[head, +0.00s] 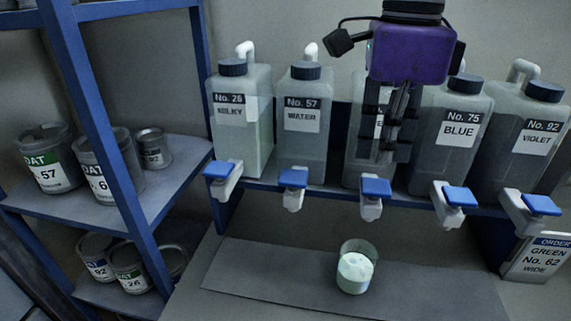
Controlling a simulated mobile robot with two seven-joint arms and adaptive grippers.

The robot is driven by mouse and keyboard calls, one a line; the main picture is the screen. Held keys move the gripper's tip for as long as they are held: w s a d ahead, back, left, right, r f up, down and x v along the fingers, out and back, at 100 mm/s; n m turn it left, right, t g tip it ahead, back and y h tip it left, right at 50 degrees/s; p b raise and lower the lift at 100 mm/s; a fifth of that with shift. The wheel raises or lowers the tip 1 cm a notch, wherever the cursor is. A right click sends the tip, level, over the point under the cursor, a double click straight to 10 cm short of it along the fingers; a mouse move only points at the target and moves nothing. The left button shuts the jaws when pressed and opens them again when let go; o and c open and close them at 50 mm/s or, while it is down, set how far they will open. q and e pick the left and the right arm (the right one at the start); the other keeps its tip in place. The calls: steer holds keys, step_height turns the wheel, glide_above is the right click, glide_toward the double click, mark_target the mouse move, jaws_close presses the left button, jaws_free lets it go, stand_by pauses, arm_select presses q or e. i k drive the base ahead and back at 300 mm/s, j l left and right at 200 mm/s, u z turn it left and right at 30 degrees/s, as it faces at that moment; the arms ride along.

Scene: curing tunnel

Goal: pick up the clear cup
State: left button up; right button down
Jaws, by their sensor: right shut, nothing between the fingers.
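The clear cup (356,267) stands upright on a grey mat (260,277) below the row of dispensers. It holds a pale, whitish-green content. My right gripper (384,155) hangs from the top of the picture, fingers down, shut and empty. It is in front of the middle dispenser (353,150) and hides most of its label. In the picture it is above the cup and clearly apart from it. My left gripper is not in view.
Dispensers labelled Milky (258,135), Water (302,140), Blue (455,150) and Violet (525,155) stand on a blue-edged shelf, blue-levered taps overhanging the mat. A rack (190,170) with several cans stands left. An order sign (540,258) is at right. The mat around the cup is clear.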

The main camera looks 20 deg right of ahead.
mark_target(358, 259)
steer(key=k+j, duration=1.2)
steer(key=k, duration=0.1)
